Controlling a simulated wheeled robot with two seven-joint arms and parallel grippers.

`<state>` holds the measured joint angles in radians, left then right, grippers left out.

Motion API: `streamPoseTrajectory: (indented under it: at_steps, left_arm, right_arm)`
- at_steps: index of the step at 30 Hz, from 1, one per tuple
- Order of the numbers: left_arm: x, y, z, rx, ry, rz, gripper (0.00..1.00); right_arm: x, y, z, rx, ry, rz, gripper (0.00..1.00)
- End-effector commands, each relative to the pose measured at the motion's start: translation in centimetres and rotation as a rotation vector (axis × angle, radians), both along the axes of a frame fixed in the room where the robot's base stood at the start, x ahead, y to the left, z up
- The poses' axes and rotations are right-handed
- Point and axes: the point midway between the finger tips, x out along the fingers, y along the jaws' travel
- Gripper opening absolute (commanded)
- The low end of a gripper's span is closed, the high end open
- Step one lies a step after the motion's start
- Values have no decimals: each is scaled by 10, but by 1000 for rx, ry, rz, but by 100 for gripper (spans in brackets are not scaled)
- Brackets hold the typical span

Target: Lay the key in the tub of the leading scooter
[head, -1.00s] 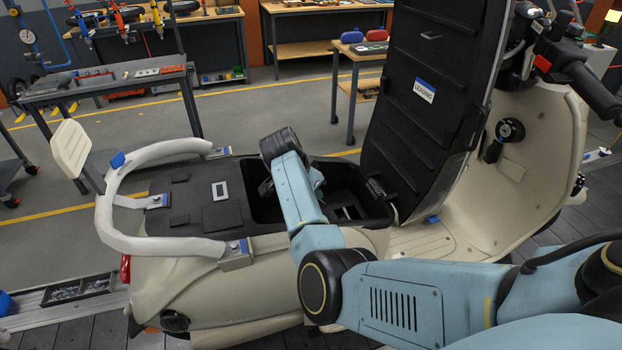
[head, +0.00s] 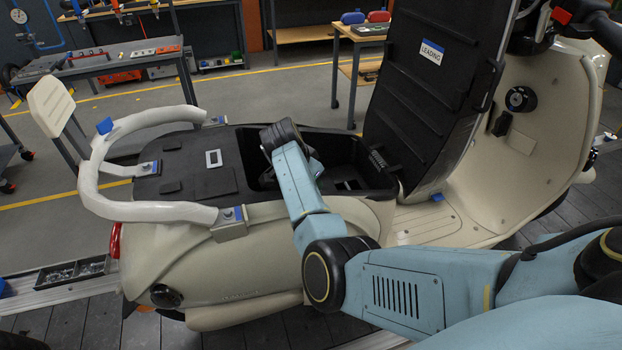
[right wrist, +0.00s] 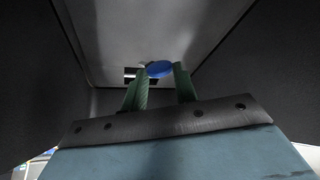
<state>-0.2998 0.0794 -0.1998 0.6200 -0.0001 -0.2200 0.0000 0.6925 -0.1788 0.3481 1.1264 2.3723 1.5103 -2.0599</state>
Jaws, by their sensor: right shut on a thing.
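The leading scooter (head: 250,265) is cream, with its seat (head: 420,90) raised and a label reading LEADING on it. Its black tub (head: 375,187) is open below the seat. My right arm reaches down into the tub, and its own links hide the gripper and key in the head view. In the right wrist view, the green fingers of my right gripper (right wrist: 160,82) are shut on the key (right wrist: 159,68), whose blue head shows between their tips. The tub walls and grey floor surround them. I cannot tell whether the key touches the floor. My left gripper is out of view.
The raised seat stands just right of my right arm. A pale rear rail (head: 95,180) curves around the scooter's tail. A small parts tray (head: 72,273) lies at left. Workbenches (head: 110,65) stand behind, beyond open floor.

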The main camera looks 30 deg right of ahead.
Motion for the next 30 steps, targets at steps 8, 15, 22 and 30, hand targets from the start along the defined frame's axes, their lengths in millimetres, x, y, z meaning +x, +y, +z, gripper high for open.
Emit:
streamPoseTrajectory:
  at_steps: [8, 15, 22, 30]
  left_arm:
    - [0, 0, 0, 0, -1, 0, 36]
    - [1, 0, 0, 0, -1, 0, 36]
    - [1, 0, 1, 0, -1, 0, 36]
    - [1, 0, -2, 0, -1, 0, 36]
  right_arm:
    - [0, 0, 0, -1, 0, 0, 54]
    - [0, 0, 0, 0, 0, 0, 54]
    - [-2, 11, 21, 1, -4, 1, 54]
    - [-9, 37, 75, 2, -5, 1, 54]
